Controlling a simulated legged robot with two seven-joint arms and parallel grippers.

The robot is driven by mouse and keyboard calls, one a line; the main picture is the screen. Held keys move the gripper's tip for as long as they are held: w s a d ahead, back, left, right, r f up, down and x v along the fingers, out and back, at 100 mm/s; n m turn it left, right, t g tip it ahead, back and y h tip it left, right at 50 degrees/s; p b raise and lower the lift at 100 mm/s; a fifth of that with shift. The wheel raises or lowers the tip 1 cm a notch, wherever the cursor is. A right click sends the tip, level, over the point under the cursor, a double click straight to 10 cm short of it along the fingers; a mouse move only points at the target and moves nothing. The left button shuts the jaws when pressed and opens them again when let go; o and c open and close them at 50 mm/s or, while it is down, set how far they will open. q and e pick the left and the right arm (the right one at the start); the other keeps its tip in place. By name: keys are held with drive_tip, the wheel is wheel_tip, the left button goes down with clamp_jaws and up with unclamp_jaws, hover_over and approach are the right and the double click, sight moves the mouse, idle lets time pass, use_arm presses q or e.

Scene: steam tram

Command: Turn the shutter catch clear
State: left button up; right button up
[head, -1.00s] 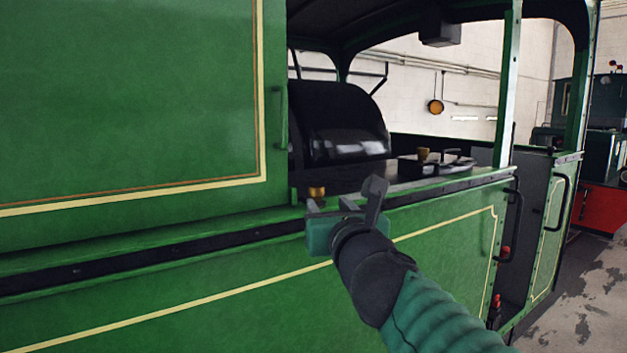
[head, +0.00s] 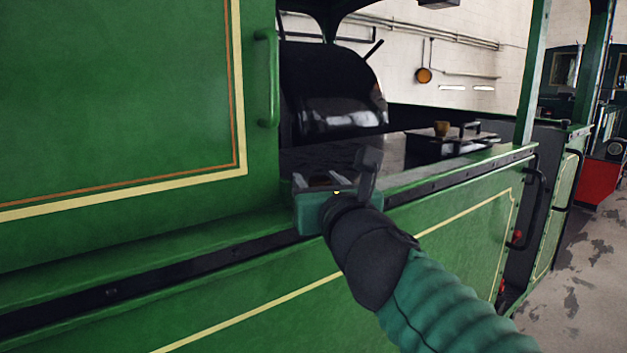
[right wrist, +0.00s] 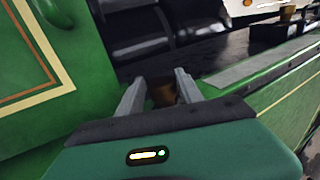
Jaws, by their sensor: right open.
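The green shutter (head: 120,90) with cream and orange lining fills the left of the head view. It has a green upright handle (head: 268,80) near its right edge. A small brass-brown piece, which looks like the catch (right wrist: 163,95), sits at the sill by the shutter's lower right corner. My right gripper (head: 316,180) is open, and its two fingers stand on either side of the catch. In the right wrist view the fingers (right wrist: 160,78) look apart, with the catch between them. Contact cannot be told. The gripper body hides the catch's lower part. My left gripper is not in view.
The green sill (head: 460,168) runs right from the shutter to a cab post (head: 533,75). Behind it are a black rounded boiler end (head: 330,85) and a dark box with a brass cup (head: 442,128). The opening right of the shutter is clear.

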drive_tip(key=shift+s+d, duration=0.1)
drive_tip(key=shift+d, duration=0.2)
drive_tip(key=c, duration=0.3)
drive_tip(key=shift+a, duration=0.15)
clamp_jaws()
drive_tip(key=shift+f+m+h+b, duration=0.1)
drive_tip(key=shift+m+h+b, duration=0.2)
drive_tip(key=shift+h+b, duration=0.25)
drive_tip(key=shift+f+m+t+h+b, duration=0.1)
drive_tip(key=shift+m+t+h+b, duration=0.2)
drive_tip(key=shift+m+h+b, duration=0.35)
drive_tip(key=shift+a+m+h+b, duration=0.15)
drive_tip(key=shift+m+h+b, duration=0.5)
drive_tip(key=shift+h, duration=0.55)
drive_tip(key=shift+m+h, duration=0.3)
drive_tip(key=shift+h, duration=0.3)
drive_tip(key=shift+r+m+h, duration=0.3)
drive_tip(key=shift+m+h, duration=0.4)
drive_tip(key=shift+h, duration=0.4)
drive_tip(key=shift+m+g+h+p, duration=0.8)
drive_tip(key=shift+m+h, duration=0.3)
drive_tip(key=shift+h, duration=0.5)
